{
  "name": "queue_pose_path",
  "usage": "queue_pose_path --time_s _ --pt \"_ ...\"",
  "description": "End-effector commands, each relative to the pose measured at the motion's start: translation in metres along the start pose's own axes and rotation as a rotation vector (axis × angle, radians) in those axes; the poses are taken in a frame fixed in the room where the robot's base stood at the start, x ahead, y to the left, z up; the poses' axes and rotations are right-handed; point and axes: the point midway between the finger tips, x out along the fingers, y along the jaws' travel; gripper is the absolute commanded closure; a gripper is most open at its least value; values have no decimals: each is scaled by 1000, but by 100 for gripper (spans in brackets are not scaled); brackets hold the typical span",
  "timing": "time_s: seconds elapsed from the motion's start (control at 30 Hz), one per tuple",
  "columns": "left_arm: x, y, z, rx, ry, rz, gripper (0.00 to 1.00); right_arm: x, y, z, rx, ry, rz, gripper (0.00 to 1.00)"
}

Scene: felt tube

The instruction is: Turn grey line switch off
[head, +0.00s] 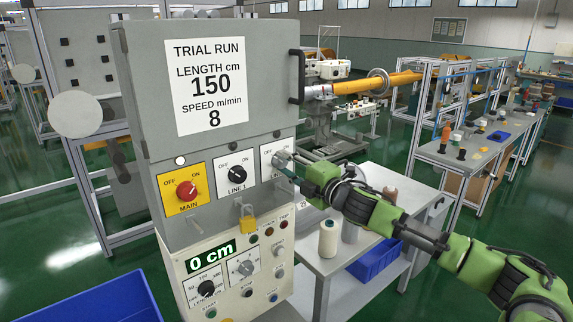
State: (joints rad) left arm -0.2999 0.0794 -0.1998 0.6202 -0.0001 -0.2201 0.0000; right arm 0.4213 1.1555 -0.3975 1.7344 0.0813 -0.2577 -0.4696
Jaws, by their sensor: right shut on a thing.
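A grey control cabinet (140,100) stands at centre left in the head view, with a row of rotary switches. The grey line switch (281,158) is on the rightmost white plate, which shows an OFF label and a partly covered LINE label. My right gripper (287,168) reaches in from the right and is shut on the grey switch's knob. The fingers cover much of the plate, so I cannot tell which way the knob points. My left gripper is not in view.
A black LINE 1 switch (237,173) and a red MAIN switch (187,191) sit to the left. A yellow padlock (248,224) hangs below. A lower panel has a 0 cm display (211,255). A table with a cream spool (328,239) stands at right.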

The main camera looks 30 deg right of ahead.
Motion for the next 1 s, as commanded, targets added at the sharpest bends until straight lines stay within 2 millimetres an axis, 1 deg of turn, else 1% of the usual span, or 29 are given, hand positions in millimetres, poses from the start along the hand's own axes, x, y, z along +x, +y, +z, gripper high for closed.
queue_pose_path --time_s 0.37,0.4,0.43,0.47,0.7,0.83,1.0 --pt "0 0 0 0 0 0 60 0 -1 0 -8 1 -1 94" --pt "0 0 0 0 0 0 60 0 -1 0 -8 1 -1 64" --pt "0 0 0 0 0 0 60 0 -1 0 -8 1 -1 57" --pt "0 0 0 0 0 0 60 0 -1 0 -7 1 -1 55" --pt "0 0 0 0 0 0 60 0 0 0 -6 1 -1 55" --pt "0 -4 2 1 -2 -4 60 -1 -1 0 -5 0 -1 55" --pt "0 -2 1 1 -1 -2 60 -9 -2 0 -5 -1 -3 55"
